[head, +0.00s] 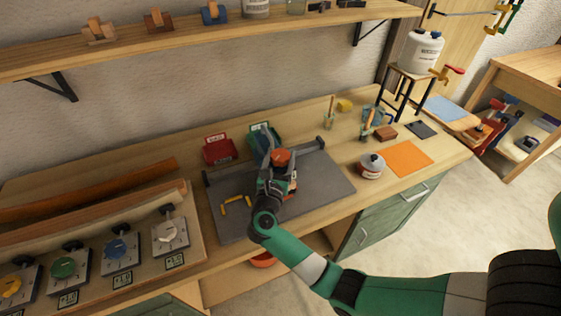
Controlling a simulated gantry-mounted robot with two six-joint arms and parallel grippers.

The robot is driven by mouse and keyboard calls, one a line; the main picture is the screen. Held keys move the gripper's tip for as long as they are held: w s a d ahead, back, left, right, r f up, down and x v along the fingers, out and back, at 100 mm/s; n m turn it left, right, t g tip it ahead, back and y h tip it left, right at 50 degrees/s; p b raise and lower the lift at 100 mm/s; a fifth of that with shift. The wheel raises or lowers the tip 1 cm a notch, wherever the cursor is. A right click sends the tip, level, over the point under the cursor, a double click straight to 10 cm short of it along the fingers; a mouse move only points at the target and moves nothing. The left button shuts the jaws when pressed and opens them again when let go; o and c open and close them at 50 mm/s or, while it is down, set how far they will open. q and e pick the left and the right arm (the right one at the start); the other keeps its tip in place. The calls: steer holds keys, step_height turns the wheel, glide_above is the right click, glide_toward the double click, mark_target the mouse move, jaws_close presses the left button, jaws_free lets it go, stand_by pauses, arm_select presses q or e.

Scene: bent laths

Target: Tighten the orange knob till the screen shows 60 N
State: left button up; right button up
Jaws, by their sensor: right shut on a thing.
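The orange knob (282,156) shows as a round orange top above a dark device on the grey mat (325,182). My right gripper (275,168) reaches in from the lower right and is shut on the knob, as far as this view shows. The gripper and wrist cover much of the device below. Another orange patch shows just right of the wrist. No screen reading can be made out. My left gripper is not in view.
Red (220,149) and green bins stand behind the mat. Yellow pieces (236,204) lie left of the wrist. A row of coloured knobs on grey plates (121,251) fills the front left. A round tin (371,166) and an orange sheet (405,158) are at right.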

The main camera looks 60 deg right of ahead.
steer(key=shift+g, duration=0.3)
steer(key=o, duration=1.3)
steer(key=shift+o, duration=0.2)
steer(key=v, duration=1.1)
steer(key=shift+a, duration=0.35)
steer(key=shift+d+f+m, duration=0.1)
steer(key=shift+m, duration=0.2)
